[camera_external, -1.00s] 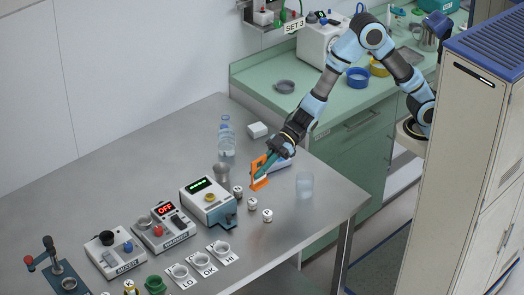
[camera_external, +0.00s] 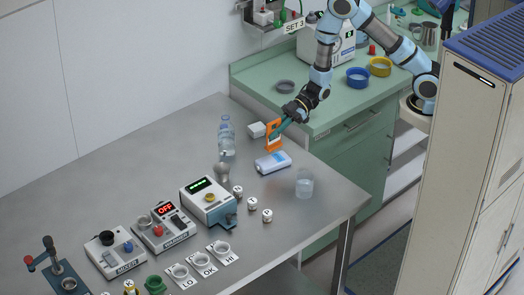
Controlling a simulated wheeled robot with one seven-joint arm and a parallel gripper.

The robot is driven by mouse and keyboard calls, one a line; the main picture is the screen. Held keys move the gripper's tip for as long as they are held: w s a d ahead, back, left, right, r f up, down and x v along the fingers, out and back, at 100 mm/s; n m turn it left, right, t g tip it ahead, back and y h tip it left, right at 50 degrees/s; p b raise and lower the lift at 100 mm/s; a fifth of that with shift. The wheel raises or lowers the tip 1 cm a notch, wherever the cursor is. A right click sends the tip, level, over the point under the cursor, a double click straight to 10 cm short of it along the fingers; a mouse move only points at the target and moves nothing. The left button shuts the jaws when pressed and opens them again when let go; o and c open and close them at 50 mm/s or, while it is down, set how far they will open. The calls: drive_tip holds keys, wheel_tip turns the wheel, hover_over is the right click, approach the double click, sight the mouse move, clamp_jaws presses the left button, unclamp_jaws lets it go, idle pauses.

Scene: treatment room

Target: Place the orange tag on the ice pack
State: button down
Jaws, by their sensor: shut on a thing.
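The orange tag (camera_external: 268,138) is held upright in my gripper (camera_external: 277,132), whose teal fingers are shut on it. The tag looks like a flat orange frame with an opening. The ice pack (camera_external: 273,162) is a pale blue and white flat block lying on the steel table, just below the tag in the picture. The tag's lower end is close to the ice pack's far side; I cannot tell its exact height above the table.
A clear beaker (camera_external: 304,183) stands to the right of the ice pack. Small labelled vials (camera_external: 252,203) and a device with a green display (camera_external: 208,200) are nearer the front.

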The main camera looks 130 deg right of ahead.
sight(273, 145)
drive_tip(key=shift+f+p, duration=0.7)
drive_tip(key=shift+f, duration=1.8)
drive_tip(key=shift+f, duration=0.2)
drive_tip(key=c, duration=1)
unclamp_jaws()
drive_tip(key=shift+r, duration=0.15)
